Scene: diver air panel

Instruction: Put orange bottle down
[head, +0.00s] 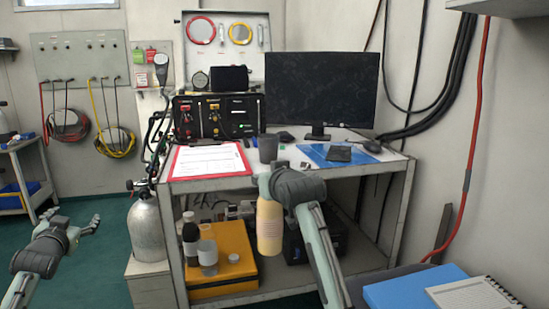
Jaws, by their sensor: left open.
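The orange bottle (270,228) is pale orange with a label and hangs upright in front of the table's open lower part. My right gripper (264,184) is at its top and appears shut on it; the fingers and the bottle's neck are partly hidden. The bottle's base looks clear of any surface. My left gripper (88,226) is open and empty at the left, over the green floor, apart from the table.
The table (215,186) carries a red clipboard (208,160), a dark cup (268,148), a blue folder (325,155), a monitor (322,90) and an air panel (217,117). Its lower shelf holds an orange case (235,250) and a dark bottle (190,238). A gas cylinder (146,228) stands left.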

